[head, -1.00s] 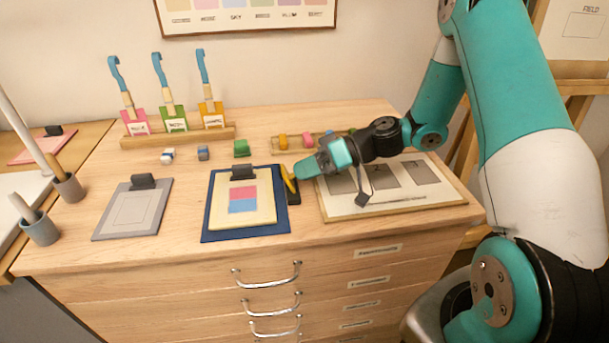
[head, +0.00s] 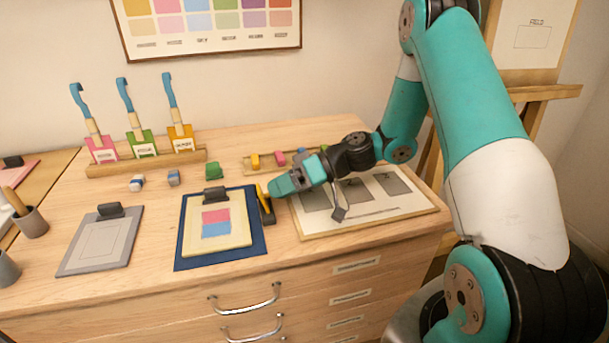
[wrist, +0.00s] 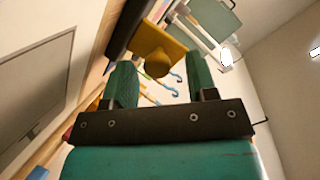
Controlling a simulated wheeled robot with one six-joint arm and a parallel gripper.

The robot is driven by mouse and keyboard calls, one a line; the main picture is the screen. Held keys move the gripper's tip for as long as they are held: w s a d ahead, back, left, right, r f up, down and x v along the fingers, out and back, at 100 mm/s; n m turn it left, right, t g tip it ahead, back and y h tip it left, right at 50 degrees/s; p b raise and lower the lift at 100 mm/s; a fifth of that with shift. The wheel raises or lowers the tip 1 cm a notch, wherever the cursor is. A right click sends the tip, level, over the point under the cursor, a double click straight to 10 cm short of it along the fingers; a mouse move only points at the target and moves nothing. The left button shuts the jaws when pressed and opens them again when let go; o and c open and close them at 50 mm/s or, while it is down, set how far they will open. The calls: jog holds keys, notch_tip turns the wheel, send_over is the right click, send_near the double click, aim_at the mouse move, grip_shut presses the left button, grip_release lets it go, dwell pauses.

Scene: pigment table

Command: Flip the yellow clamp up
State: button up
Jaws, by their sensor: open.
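The yellow clamp (head: 263,194) stands on a dark base (head: 268,214) at the right edge of the blue board. My gripper (head: 273,189) is at its right side, close to its upper part. In the wrist view, the clamp's yellow plate and round knob (wrist: 157,63) show large ahead of my gripper (wrist: 158,70). The two green fingers are apart, one on each side of the knob in the picture. I cannot tell whether either finger touches it. Part of the clamp is hidden in the head view.
The blue board (head: 184,250) bears a cream sheet with pink and blue blocks and a dark clip. A framed board (head: 398,224) lies under my arm at the right. A grey clipboard (head: 82,258) lies left. A wooden rack (head: 150,163) holds several brushes behind.

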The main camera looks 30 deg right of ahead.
jog(key=b+v, duration=0.1)
jog(key=v, duration=1.6)
jog(key=shift+a+r, duration=0.1)
jog(key=s+a+r+n+g+h+p, duration=0.1)
jog(key=s+a+r+g+h, duration=0.15)
jog(key=a, duration=0.65)
jog(key=s+a+r+g+h+p, duration=0.15)
jog(key=a+r, duration=0.25)
jog(key=a, duration=0.5)
jog(key=s+a+r+h, duration=0.3)
jog(key=s+a+h, duration=0.2)
jog(key=s, duration=0.9)
jog(key=shift+a+n+p, duration=0.3)
jog(key=shift+a, duration=0.9)
jog(key=shift+r, duration=0.1)
jog(key=shift+c, duration=0.3)
